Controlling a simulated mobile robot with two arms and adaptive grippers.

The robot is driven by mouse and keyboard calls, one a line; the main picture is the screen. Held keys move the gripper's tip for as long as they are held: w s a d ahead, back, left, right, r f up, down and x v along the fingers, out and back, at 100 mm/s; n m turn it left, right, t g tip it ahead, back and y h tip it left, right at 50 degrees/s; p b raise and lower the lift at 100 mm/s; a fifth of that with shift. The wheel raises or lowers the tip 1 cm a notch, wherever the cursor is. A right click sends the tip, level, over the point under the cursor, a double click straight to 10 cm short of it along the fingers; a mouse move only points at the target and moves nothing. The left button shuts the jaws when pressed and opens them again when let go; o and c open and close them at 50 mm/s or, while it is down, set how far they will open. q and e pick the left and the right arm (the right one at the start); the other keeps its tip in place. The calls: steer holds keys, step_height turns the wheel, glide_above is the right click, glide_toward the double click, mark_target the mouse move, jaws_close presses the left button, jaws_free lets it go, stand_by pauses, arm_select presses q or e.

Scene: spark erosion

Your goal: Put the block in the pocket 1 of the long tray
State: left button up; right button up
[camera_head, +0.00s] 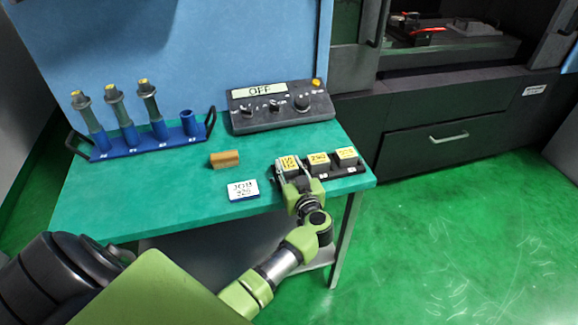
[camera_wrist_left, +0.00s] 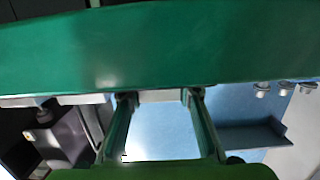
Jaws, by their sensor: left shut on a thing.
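The block (camera_head: 289,162), metal grey with a yellow label on top, is at the left end of the black long tray (camera_head: 345,172). My left gripper (camera_head: 290,176) reaches it from the front and is shut on it. The block looks upright, over or in the leftmost pocket; its underside is hidden, so I cannot tell if it is seated. Two similar labelled blocks, a middle one (camera_head: 318,161) and a right one (camera_head: 346,156), sit in the other pockets. In the left wrist view both fingers of the left gripper (camera_wrist_left: 158,97) show, but the block is not clear. My right gripper is not in view.
A tan block (camera_head: 224,159) and a white job card (camera_head: 243,189) lie left of the tray on the green table (camera_head: 140,205). Behind stand a control box (camera_head: 280,106) reading OFF and a blue rack (camera_head: 140,145) with several posts. The table's right edge is close to the tray.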

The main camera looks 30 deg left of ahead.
arm_select(q)
steer(key=o, duration=1.4)
steer(key=shift+f, duration=0.1)
steer(key=shift+c, duration=0.2)
